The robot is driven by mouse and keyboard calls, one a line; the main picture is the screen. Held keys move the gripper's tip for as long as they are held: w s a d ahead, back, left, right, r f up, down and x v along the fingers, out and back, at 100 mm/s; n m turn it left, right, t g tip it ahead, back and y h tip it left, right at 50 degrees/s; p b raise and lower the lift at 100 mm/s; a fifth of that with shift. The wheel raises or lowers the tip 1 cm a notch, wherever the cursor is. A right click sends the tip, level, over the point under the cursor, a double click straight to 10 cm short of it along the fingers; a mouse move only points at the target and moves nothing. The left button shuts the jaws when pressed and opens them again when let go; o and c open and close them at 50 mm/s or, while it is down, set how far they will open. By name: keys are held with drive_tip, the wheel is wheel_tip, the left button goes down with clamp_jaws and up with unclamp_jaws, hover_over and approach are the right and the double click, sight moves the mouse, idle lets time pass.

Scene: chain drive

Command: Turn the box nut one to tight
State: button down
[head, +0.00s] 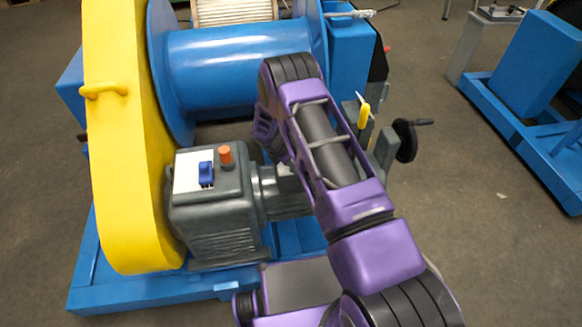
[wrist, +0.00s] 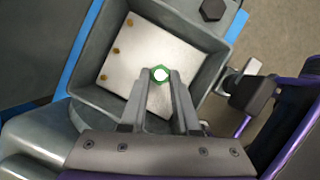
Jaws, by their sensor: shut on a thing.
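In the wrist view, a green hex nut (wrist: 160,68) with a bright white centre sits over the pale plate (wrist: 124,78) inside an open grey box (wrist: 213,88). I take it for box nut one. My gripper (wrist: 160,75) reaches into the box with one finger on each side of the nut, shut on it. How tight the nut sits cannot be seen. In the head view, my purple arm hides the nut and the gripper.
Brass-coloured studs (wrist: 116,50) stand along the plate's left side. The box walls rise close around my fingers. A dark hex-headed part (wrist: 213,9) is beyond the box. In the head view, a grey motor (head: 218,205) and a yellow guard (head: 125,150) stand left of my arm.

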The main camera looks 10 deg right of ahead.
drive_tip(key=shift+w+f+m+b, duration=0.15)
drive_tip(key=shift+f+m+b, duration=0.25)
drive_tip(key=shift+m, duration=0.3)
drive_tip(key=shift+r+m+g, duration=0.4)
drive_tip(key=shift+m+g, duration=0.3)
drive_tip(key=shift+m, duration=0.5)
drive_tip(key=c, duration=0.6)
unclamp_jaws()
drive_tip(key=shift+c, duration=0.2)
drive_tip(key=p+v, duration=0.2)
drive_tip(key=v, duration=1.5)
drive_tip(key=shift+a, duration=0.35)
drive_tip(key=shift+w+r, duration=0.1)
drive_tip(key=shift+r, duration=0.05)
